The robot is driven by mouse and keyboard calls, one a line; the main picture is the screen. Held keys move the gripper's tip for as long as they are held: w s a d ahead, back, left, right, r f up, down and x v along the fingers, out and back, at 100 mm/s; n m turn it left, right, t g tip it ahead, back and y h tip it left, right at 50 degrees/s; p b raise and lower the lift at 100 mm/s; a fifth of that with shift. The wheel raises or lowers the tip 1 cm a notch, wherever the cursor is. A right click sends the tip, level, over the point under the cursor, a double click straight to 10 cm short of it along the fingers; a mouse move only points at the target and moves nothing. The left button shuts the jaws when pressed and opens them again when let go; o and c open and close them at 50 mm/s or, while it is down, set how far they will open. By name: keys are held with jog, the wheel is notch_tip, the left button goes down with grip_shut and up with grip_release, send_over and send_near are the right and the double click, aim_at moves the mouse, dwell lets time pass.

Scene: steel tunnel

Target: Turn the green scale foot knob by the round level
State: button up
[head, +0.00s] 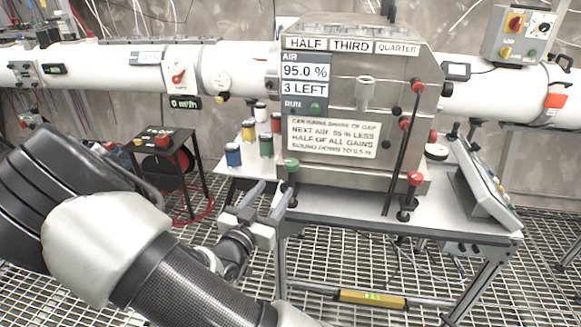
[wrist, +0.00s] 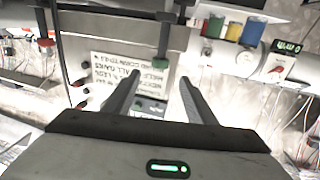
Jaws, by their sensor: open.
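The green knob (head: 291,164) tops a dark foot at the front left corner of the steel box (head: 345,100). My gripper (head: 270,196) is open and empty, a little below and left of the knob in the head view. In the wrist view, which looks upside down, the green knob (wrist: 160,64) shows between and just beyond the two fingertips (wrist: 160,76). I see no finger touching it. A white round disc (head: 436,151) lies on the bench right of the box; I cannot tell whether it is the round level.
The bench (head: 460,215) carries several coloured cans (head: 233,155) left of the box. A red knob (head: 415,178) tops the front right foot, near dark rods. A sloped panel (head: 485,185) stands at the right. A white pipe (head: 120,68) runs behind. The floor is open grating.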

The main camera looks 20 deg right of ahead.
aim_at(294, 169)
jog(key=b+x, duration=0.1)
jog(key=x, duration=1.2)
jog(key=shift+w+d+f, duration=0.1)
jog(key=c, duration=1)
jog(key=shift+c, duration=0.2)
jog(key=n+t+y+b, duration=0.1)
jog(key=y, duration=0.1)
jog(key=n+t+y+b, duration=0.2)
jog(key=shift+d+f, duration=0.15)
jog(key=shift+f, duration=0.05)
jog(key=n+t+y+b, duration=0.1)
jog(key=n+y+b, duration=0.1)
jog(key=y, duration=0.1)
jog(key=shift+n+y, duration=0.3)
jog(key=shift+r+n+t+y+b, duration=0.2)
jog(key=shift+n+t+y+b, duration=0.6)
jog(key=shift+y, duration=0.9)
jog(key=shift+n, duration=0.4)
